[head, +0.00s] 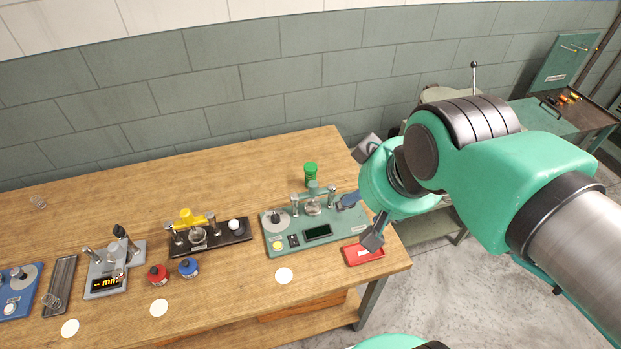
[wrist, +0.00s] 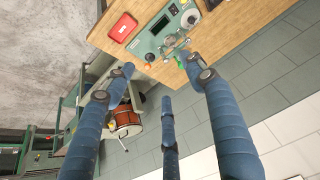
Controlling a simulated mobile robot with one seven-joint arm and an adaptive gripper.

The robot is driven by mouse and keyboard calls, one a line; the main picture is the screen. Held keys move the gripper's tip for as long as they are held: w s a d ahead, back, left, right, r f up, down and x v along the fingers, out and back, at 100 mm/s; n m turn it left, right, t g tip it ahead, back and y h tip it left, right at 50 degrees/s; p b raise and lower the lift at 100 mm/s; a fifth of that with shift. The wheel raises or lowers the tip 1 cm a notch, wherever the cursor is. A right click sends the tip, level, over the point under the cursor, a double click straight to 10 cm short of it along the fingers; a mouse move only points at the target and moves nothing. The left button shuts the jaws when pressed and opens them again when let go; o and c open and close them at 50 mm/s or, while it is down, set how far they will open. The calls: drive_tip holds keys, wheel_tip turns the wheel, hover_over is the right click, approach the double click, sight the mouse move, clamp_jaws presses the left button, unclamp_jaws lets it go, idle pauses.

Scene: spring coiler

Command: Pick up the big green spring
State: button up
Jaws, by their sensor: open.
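A green upright cylinder (head: 311,174), which looks like the big green spring, stands at the back of the wooden table, behind the green machine. Its coils are too small to make out. In the wrist view, a small green patch (wrist: 181,63) shows beside the right finger's tip and is partly hidden. My gripper (head: 364,196) is open and empty, to the right of the green cylinder and apart from it, above the table's right end. Its spread blue fingers (wrist: 160,75) also show in the wrist view.
The green machine (head: 277,246) and a red tray (head: 353,256) are near my gripper. A black device with a yellow part (head: 187,216), red (head: 158,274) and blue (head: 188,267) pots, and a grey scale (head: 100,288) stand further left. The table's back left is mostly clear.

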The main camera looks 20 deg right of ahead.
drive_tip(key=w, duration=0.1)
drive_tip(key=n+g+p, duration=0.1)
drive_tip(key=g, duration=0.5)
hover_over(310, 166)
wheel_tip(310, 166, down, 26)
drive_tip(key=shift+s+f, duration=0.15)
drive_tip(key=shift+f, duration=0.1)
drive_tip(key=shift+w+f, duration=0.2)
drive_tip(key=shift+f, duration=0.15)
drive_tip(key=shift+f+b, duration=0.5)
drive_tip(key=shift+f, duration=3.8)
